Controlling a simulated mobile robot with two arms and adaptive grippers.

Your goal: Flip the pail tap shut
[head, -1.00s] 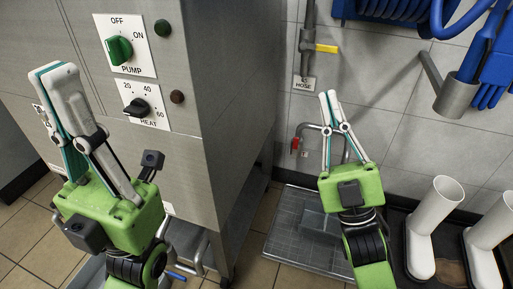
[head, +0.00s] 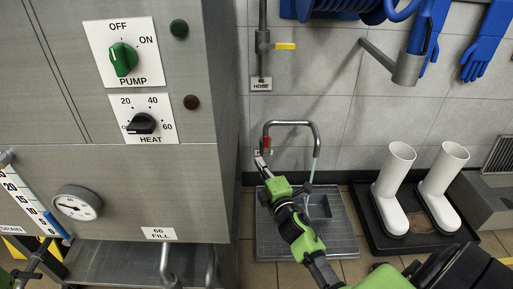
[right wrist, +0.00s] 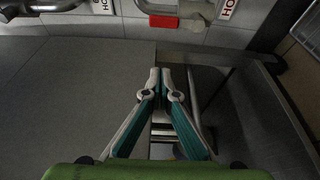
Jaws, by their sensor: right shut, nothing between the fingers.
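The pail tap is a bent grey pipe (head: 290,123) on the tiled wall with a small red handle (head: 266,150) at its left end. A thin pale blue stream (head: 312,170) falls from its spout towards a grey pail (head: 318,207). My right gripper (head: 261,158) is shut and empty, its tips close to the red handle in the head view. In the right wrist view the red handle (right wrist: 165,21) lies beyond the shut tips (right wrist: 160,70), with a visible gap in the picture. Whether they touch is hard to tell in the head view. My left gripper is out of view.
The steel mixer cabinet (head: 185,190) stands close on the left. A hose valve with a yellow handle (head: 284,46) is above the tap. White boots (head: 394,185) stand in a black tray (head: 372,236) at right. A grey floor grate (head: 279,247) lies beneath.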

